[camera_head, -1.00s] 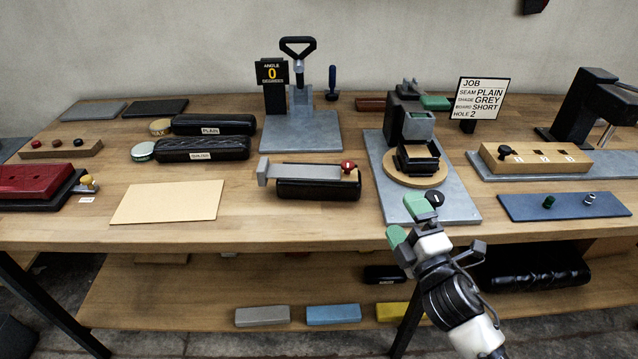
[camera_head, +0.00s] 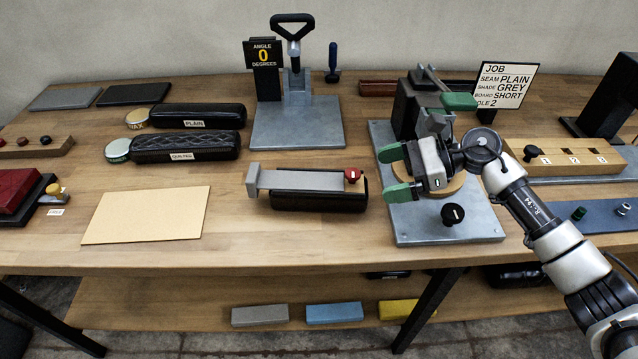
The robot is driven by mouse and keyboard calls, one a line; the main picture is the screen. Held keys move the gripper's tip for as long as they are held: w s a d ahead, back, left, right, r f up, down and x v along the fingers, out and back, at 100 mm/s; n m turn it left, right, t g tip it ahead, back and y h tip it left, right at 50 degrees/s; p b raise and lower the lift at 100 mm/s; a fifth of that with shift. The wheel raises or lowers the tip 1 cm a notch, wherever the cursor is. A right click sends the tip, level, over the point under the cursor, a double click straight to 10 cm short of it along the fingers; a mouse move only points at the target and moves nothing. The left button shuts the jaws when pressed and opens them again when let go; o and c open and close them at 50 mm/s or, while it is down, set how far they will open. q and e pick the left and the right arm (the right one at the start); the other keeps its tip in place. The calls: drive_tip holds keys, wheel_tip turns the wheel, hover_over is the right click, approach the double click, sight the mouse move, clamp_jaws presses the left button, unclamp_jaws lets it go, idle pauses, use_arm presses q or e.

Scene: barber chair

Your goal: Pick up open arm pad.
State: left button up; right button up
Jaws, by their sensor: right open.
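A black arm pad (camera_head: 318,202) lies on the wooden bench in the middle. A grey metal bar (camera_head: 300,179) lies along its top, with a red knob (camera_head: 352,175) at the right end. My right gripper (camera_head: 396,172) comes in from the right, and its two green fingertips point left toward this pad. It is open and empty, a little right of the red knob and apart from the pad. Two more black pads, one labelled PLAIN (camera_head: 211,108) and one quilted (camera_head: 190,139), lie at the back left. My left gripper is not in view.
My right arm covers part of a grey-based fixture (camera_head: 425,222) with a black knob (camera_head: 452,213). A press with an angle sign (camera_head: 262,54) stands behind the middle pad. A tan board (camera_head: 147,215) lies at left. Bare bench top lies in front of the pad.

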sight(353, 178)
drive_tip(key=shift+x, duration=1.1)
drive_tip(key=shift+w+a, duration=0.1)
drive_tip(key=shift+a, duration=0.2)
drive_tip(key=p+x, duration=0.2)
drive_tip(key=x, duration=0.2)
drive_tip(key=shift+w+a+r, duration=0.1)
drive_tip(key=shift+a+r, duration=0.05)
drive_tip(key=shift+a, duration=0.35)
drive_tip(key=shift+f, duration=0.2)
drive_tip(key=shift+c, duration=1.6)
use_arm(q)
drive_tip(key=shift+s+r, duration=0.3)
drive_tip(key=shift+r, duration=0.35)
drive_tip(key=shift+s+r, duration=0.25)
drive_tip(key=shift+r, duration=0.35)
use_arm(e)
drive_tip(key=shift+w+r, duration=0.1)
drive_tip(key=c, duration=1)
